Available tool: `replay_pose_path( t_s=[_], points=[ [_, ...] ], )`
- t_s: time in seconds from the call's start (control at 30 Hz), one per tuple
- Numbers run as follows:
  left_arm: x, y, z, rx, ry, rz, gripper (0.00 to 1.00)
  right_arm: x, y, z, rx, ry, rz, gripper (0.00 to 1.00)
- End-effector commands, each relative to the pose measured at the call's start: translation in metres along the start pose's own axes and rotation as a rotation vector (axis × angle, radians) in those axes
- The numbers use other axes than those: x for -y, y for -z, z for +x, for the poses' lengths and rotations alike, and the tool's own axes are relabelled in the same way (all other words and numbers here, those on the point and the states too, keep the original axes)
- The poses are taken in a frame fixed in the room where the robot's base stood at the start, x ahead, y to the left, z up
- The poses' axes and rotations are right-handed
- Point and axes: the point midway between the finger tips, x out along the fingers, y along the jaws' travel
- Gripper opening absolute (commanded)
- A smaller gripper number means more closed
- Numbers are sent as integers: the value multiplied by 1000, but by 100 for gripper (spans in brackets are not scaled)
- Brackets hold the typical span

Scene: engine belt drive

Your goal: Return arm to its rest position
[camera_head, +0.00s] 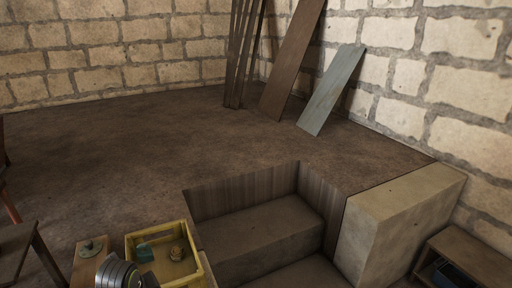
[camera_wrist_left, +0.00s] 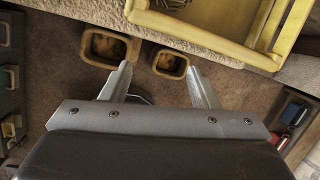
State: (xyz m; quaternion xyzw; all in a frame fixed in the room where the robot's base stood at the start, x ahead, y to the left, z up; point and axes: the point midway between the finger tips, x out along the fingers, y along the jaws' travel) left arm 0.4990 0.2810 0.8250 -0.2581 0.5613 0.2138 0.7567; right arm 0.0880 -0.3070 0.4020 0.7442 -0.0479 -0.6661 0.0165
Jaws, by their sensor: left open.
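My left gripper (camera_wrist_left: 158,70) shows in the left wrist view with its two silver fingers apart and nothing between them. The fingertips point toward two small open tan containers, one at the left (camera_wrist_left: 88,45) and one at the right (camera_wrist_left: 184,66). A yellow tray (camera_wrist_left: 190,27) lies beyond them at the top. In the head view a silver ringed part, apparently of my arm (camera_head: 116,272), is at the bottom left, beside the yellow tray (camera_head: 205,270); the fingers cannot be made out there. My right gripper is in neither view.
The tray holds a few small parts and stands by a sunken pit (camera_head: 265,228) in the floor. A stone block (camera_head: 385,225) is right of the pit. Planks (camera_head: 290,60) lean on the back wall. A wooden shelf (camera_head: 470,258) is bottom right. Open floor lies behind.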

Motion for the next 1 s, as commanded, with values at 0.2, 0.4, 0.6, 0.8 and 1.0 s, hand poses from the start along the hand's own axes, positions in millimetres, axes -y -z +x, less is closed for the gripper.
replay_pose_path(
  t_s=[0.2,0.4,0.6,0.8,1.0],
  points=[
    [-38,40,8,14,-3,-446,55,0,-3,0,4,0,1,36],
    [-73,75,7,32,0,-883,55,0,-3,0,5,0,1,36],
    [-106,109,-2,56,12,-1322,55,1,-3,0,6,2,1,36],
    [-136,140,-18,82,35,-1760,55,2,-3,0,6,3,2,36],
    [-160,163,-35,107,65,-2120,55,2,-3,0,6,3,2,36]
  ],
)
